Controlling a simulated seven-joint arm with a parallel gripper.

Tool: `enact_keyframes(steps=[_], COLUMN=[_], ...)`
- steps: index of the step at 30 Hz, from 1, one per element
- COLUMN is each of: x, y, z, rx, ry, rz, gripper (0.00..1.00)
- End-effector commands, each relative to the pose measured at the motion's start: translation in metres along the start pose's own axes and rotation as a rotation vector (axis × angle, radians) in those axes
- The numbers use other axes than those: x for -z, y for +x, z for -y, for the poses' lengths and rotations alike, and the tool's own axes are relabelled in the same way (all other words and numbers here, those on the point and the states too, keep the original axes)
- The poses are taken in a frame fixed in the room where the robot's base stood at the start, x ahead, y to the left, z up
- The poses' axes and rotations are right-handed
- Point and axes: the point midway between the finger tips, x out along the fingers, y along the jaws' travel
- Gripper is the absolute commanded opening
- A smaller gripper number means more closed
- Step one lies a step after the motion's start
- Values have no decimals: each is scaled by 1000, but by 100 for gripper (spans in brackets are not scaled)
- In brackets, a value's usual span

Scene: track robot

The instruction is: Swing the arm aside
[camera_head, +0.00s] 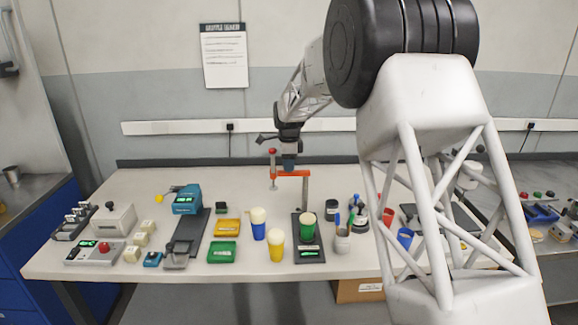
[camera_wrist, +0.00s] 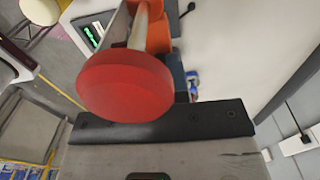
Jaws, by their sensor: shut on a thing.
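My gripper (camera_head: 289,163) points down over the back middle of the table and is shut on an orange clamp (camera_head: 290,173). The clamp has a red knob (camera_head: 272,152) at its left end, with a metal screw below it. In the wrist view the red knob (camera_wrist: 125,86) looms large in front of the dark gripper edge (camera_wrist: 165,122). Part of the orange body (camera_wrist: 157,35) shows behind it. The knob and gripper hide most of the grip. I cannot tell whether the clamp's lower end touches the table.
The white table (camera_head: 90,262) holds yellow and green trays (camera_head: 222,252), several cups, a dark scale (camera_head: 310,256) with a green cup (camera_head: 307,225), and a teal device (camera_head: 187,198). My large arm links cover the right side. A wall rail (camera_head: 180,127) runs behind.

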Motion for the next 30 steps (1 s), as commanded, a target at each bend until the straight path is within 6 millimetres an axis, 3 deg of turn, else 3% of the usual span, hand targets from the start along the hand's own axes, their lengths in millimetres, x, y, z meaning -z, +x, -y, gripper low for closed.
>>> enact_keyframes(steps=[12, 13, 18, 30], x=[1, 1, 0, 0], y=[-1, -1, 0, -5], z=[1, 2, 1, 1], rx=[2, 3, 2, 2], ry=[9, 9, 9, 8], rz=[0, 0, 0, 0], gripper=[0, 19, 42, 42])
